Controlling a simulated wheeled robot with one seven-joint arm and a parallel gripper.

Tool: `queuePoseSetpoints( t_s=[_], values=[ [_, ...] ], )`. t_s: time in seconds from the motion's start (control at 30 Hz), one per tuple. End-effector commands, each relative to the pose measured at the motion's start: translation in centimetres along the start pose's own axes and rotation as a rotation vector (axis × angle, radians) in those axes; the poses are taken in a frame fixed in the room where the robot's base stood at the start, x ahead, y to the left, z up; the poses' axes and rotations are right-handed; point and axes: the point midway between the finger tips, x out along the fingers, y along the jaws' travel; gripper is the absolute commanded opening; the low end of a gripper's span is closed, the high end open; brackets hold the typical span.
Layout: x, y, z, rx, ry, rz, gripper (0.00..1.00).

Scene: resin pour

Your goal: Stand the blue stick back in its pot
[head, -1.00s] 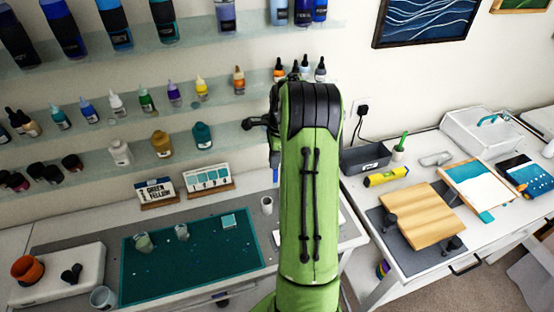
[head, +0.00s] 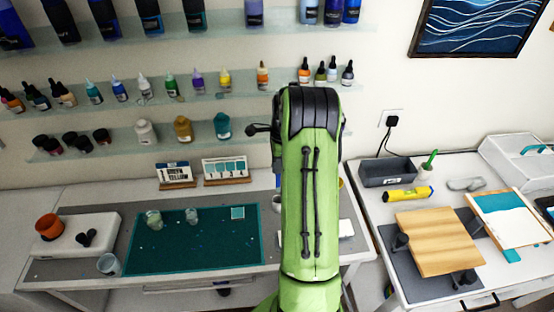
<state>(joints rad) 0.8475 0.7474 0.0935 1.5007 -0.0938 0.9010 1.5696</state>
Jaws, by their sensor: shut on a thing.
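My green arm (head: 311,190) with its black upper joint fills the middle of the head view. My gripper and its fingertips are hidden behind it. A small blue sliver (head: 277,181) shows at the arm's left edge, perhaps part of the blue stick; the rest is hidden. Just below it, a small pale cup (head: 276,203) on the bench is partly covered by the arm, and I cannot tell whether it is the stick's pot. On the right table, a small white pot (head: 427,170) holds an upright green stick (head: 431,158).
A teal mat (head: 190,255) with small cups lies on the left bench. Swatch cards (head: 225,169) stand behind it. Glass shelves of bottles line the wall. A grey bin (head: 387,172), yellow tube (head: 407,194) and wooden board (head: 438,241) occupy the right table.

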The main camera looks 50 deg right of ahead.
Motion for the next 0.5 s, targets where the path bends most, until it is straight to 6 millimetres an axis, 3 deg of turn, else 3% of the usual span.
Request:
queuePoseSetpoints(
  t_s=[0.1,0.5],
  values=[
    [1.7,0.0,-0.2,-0.001,0.000,0.001,0.00],
    [5.3,0.0,-0.6,-0.001,0.000,0.000,0.00]
  ],
)
